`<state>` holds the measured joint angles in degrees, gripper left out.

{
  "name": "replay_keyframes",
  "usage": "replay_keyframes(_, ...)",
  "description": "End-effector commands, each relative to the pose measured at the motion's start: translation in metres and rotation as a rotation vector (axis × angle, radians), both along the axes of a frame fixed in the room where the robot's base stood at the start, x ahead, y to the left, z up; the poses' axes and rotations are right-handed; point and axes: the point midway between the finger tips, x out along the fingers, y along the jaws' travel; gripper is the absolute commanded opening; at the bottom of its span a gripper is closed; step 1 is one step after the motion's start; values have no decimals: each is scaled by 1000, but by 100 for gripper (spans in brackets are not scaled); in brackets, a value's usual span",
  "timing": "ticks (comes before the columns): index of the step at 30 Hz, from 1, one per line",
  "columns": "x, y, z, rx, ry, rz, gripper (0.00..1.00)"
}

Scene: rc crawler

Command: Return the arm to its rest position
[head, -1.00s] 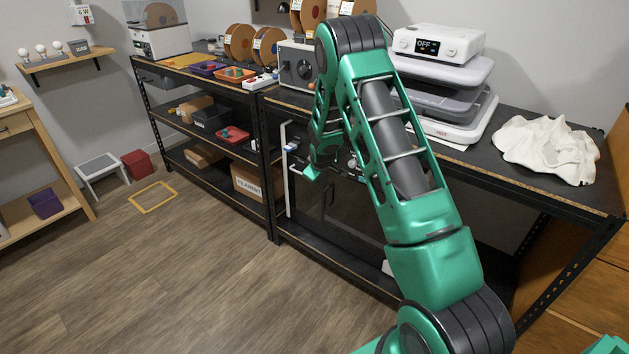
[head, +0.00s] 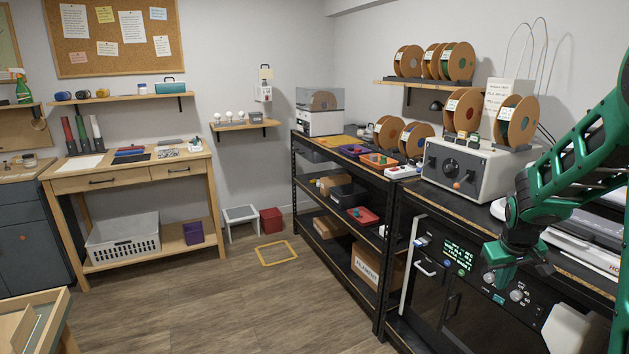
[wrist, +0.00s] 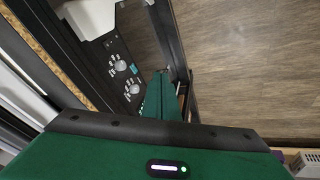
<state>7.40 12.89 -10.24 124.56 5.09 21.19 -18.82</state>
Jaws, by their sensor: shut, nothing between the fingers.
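My green arm (head: 580,160) reaches in from the right edge of the head view and bends down at the wrist. My gripper (head: 498,284) hangs in front of the black panel (head: 455,262) with knobs and a lit green display, under the workbench top. In the wrist view my gripper's green fingers (wrist: 160,97) lie together, with nothing between them. The panel's knobs (wrist: 120,66) show to their left. I cannot tell the gap between the gripper and the panel.
A grey box with a dial (head: 466,168) and filament spools (head: 516,122) stand on the workbench, close to the arm. A shelving rack (head: 340,237) runs along the wall. A wooden table (head: 130,175) stands at the left.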

Motion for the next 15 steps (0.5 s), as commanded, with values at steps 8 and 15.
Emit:
replay_keyframes(8,-117,11,50,101,73,-191,0)
replay_keyframes(15,-220,34,73,195,145,-350,0)
